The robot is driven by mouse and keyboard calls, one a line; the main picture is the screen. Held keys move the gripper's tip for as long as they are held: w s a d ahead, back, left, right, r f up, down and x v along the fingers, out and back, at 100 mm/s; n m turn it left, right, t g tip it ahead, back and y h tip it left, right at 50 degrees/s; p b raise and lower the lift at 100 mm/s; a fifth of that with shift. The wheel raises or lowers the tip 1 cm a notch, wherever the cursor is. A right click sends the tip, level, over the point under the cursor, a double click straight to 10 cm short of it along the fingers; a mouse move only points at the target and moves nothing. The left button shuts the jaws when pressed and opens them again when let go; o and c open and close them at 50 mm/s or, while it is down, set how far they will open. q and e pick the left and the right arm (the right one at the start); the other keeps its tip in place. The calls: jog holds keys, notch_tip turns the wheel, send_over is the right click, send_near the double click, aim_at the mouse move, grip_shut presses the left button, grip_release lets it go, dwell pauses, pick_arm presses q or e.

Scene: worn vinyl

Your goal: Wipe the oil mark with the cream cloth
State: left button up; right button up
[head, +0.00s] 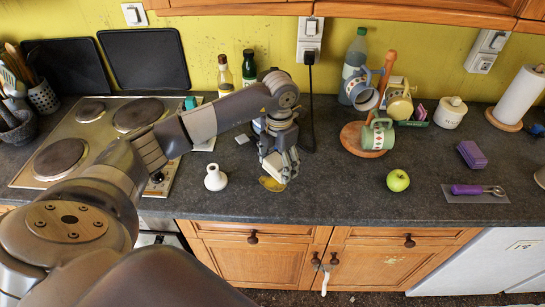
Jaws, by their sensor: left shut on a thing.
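The oil mark (270,185) is a small yellow-brown patch on the dark worktop, near the front edge at the middle of the head view. My left gripper (282,168) points down just behind and above it, shut on the cream cloth (274,165). Only a small pale part of the cloth shows between the fingers. The gripper hides the rest of the cloth and perhaps the back edge of the mark. I cannot tell whether the cloth touches the worktop. My right gripper is not in view.
A white funnel-shaped item (215,180) stands left of the mark. A green apple (398,180) and a mug tree (363,138) are to the right. Two bottles (249,68) stand behind. The hob (100,170) is at left. The worktop between mark and apple is clear.

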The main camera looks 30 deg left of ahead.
pick_arm(q)
jog(key=n, duration=0.1)
jog(key=a+n, duration=0.1)
jog(key=shift+w+a+f+n, duration=0.1)
jog(key=shift+a+f+n, duration=0.2)
jog(key=shift+f+n, duration=0.1)
jog(key=shift+a+f+n, duration=0.1)
jog(key=shift+a+n, duration=0.15)
jog(key=shift+n, duration=0.25)
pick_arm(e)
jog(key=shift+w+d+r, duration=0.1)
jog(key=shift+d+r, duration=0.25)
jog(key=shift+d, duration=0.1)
pick_arm(q)
notch_tip(320, 180, down, 5)
jog(key=b, duration=0.3)
jog(key=shift+r+b, duration=0.2)
jog(key=shift+b, duration=0.1)
jog(key=shift+f, duration=0.35)
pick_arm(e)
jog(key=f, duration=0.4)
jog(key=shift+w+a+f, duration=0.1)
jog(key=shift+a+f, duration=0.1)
pick_arm(q)
jog(key=shift+r+b, duration=0.1)
jog(key=shift+b, duration=0.25)
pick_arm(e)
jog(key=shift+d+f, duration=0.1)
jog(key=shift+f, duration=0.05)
